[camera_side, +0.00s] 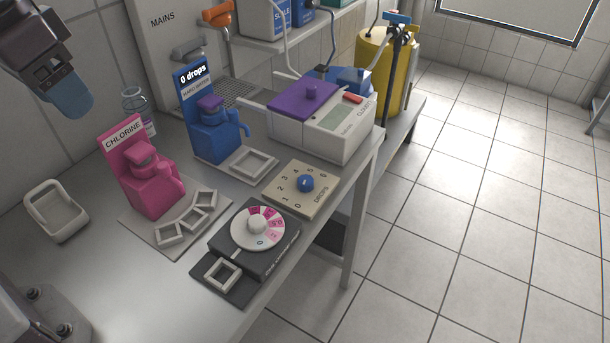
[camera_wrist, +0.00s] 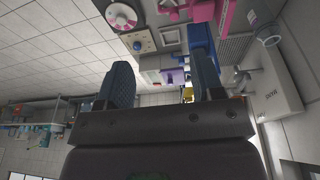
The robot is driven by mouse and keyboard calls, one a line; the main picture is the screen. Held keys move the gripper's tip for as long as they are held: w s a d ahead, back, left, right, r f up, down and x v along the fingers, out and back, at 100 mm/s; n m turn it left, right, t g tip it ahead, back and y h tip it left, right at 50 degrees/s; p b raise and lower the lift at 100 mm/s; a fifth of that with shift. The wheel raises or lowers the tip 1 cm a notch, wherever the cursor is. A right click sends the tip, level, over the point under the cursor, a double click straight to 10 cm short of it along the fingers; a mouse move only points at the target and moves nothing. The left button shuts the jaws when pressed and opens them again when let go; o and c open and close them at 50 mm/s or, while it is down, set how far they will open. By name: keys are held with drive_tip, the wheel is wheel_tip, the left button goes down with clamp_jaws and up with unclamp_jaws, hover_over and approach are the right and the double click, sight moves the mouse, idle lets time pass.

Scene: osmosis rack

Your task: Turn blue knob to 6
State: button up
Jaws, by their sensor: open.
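The blue knob (camera_side: 306,183) sits in the middle of a beige square dial plate (camera_side: 283,197) marked with numbers and "DROPS", near the bench's front edge. The knob also shows small in the wrist view (camera_wrist: 137,46), on its plate. My gripper (camera_wrist: 165,80) is open and empty, its two blue fingers spread apart. In the side view my gripper's blue finger (camera_side: 67,97) hangs at the upper left, high above the bench and far from the knob. Which number the knob points to is too small to tell.
A white round dial on a black box (camera_side: 258,228) stands left of the plate. A pink chlorine dispenser (camera_side: 150,180), a blue dispenser (camera_side: 215,130) reading "0 drops", and a white machine with a purple lid (camera_side: 305,98) stand around it. Space above the bench (camera_side: 110,270) is clear.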

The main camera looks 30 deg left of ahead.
drive_tip(key=w+d+f+n+g, duration=0.2)
drive_tip(key=w+d+f+n, duration=0.1)
drive_tip(key=w, duration=0.7)
drive_tip(key=n, duration=2.1)
hover_over(305, 179)
wheel_tip(305, 179, down, 15)
drive_tip(key=shift+g, duration=0.3)
wheel_tip(305, 179, down, 12)
drive_tip(key=c, duration=0.9)
